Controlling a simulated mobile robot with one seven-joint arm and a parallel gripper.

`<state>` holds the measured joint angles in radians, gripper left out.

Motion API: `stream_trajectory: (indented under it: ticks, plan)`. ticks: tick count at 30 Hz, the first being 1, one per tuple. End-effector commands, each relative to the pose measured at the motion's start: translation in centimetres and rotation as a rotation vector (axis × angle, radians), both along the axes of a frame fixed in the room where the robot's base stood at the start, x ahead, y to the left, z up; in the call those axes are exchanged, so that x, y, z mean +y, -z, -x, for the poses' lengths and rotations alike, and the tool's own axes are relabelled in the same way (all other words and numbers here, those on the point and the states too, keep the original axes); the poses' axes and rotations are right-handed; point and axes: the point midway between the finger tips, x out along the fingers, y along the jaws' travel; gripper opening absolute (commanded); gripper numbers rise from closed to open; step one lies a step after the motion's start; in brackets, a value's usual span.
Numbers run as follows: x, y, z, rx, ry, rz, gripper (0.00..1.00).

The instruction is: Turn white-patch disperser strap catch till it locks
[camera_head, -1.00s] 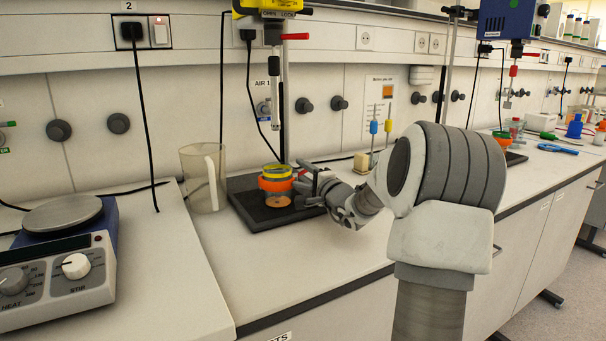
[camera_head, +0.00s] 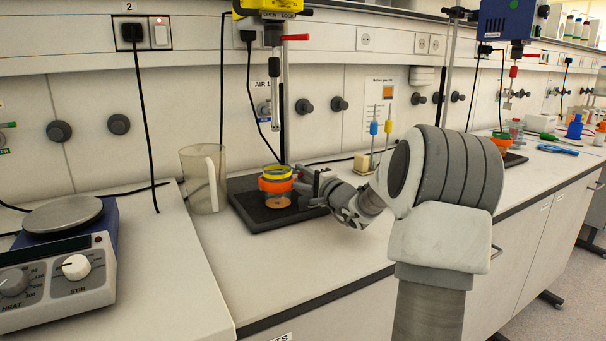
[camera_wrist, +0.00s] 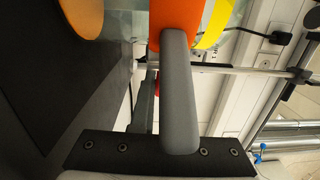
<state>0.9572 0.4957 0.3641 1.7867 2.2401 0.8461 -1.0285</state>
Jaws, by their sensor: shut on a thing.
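A glass jar (camera_head: 277,201) with a yellow ring (camera_head: 277,172) at its top and an orange strap (camera_head: 276,186) around it stands on a black base plate (camera_head: 252,215), under the yellow disperser (camera_head: 262,6). My gripper (camera_head: 306,185) is at the jar's right side, level with the strap, shut on the strap catch. The catch is mostly hidden by the fingers. In the wrist view one grey finger (camera_wrist: 178,90) reaches up to the orange strap (camera_wrist: 178,16), with a sliver of red (camera_wrist: 155,112) behind it. Whether the catch is locked does not show.
A clear jug (camera_head: 203,180) stands close left of the base plate. A hotplate stirrer (camera_head: 62,252) is at the far left. A blue disperser (camera_head: 507,18) hangs at the right. The front bench is clear.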

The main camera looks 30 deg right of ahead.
Motion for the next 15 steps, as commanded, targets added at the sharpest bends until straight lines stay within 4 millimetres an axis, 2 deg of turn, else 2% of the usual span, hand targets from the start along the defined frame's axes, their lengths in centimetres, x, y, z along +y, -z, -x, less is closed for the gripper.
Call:
stream_trajectory:
  ticks: [8, 15]
  plan:
    - [0.23, -0.10, -0.51, 0.000, -0.167, 0.001, 0.00]
    - [0.75, -0.21, -1.05, 0.000, -0.388, -0.001, 0.00]
